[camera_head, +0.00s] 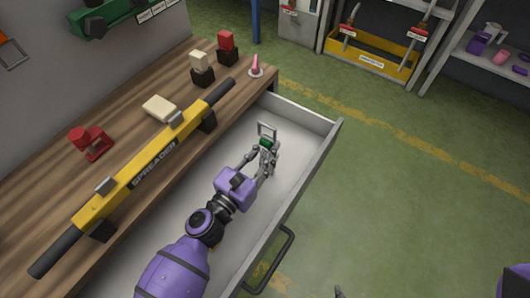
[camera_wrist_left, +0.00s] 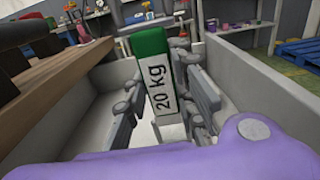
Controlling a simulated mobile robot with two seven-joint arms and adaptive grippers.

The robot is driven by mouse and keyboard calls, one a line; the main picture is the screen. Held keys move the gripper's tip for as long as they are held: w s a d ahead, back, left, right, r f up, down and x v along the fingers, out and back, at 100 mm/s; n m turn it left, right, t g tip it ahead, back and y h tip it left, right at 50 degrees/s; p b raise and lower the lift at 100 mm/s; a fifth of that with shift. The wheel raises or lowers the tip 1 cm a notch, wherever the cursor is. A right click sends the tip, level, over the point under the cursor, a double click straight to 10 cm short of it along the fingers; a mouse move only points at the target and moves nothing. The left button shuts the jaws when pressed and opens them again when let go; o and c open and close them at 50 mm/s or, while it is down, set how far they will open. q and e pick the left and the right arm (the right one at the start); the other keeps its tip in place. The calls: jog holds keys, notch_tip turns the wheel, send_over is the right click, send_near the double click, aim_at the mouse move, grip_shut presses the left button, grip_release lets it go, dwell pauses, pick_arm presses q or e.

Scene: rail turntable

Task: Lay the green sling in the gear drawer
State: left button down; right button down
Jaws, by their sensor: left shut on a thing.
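My left gripper (camera_head: 266,155) is shut on the green sling (camera_head: 266,143), inside the outline of the open gear drawer (camera_head: 318,153). In the left wrist view the sling (camera_wrist_left: 150,42) shows as a green band with a white "20 kg" label, upright between the two fingers (camera_wrist_left: 160,105). The drawer's side wall (camera_wrist_left: 245,75) shows there too. I cannot tell whether the sling touches the drawer floor. Of my right arm only a purple part and a small dark tip (camera_head: 339,293) show at the bottom edge; its jaws cannot be made out.
The wooden bench (camera_head: 130,122) holds a yellow spreader bar (camera_head: 150,168), a red shackle-like piece (camera_head: 90,142), a cream block (camera_head: 159,107) and small stands. The drawer handle (camera_head: 277,262) sticks out. Green floor lies open to the right; shelves (camera_head: 490,60) stand behind.

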pick_arm(q)
jog(key=shift+f, duration=0.15)
jog(key=c, duration=1.5)
grip_release()
jog(key=shift+o, duration=0.2)
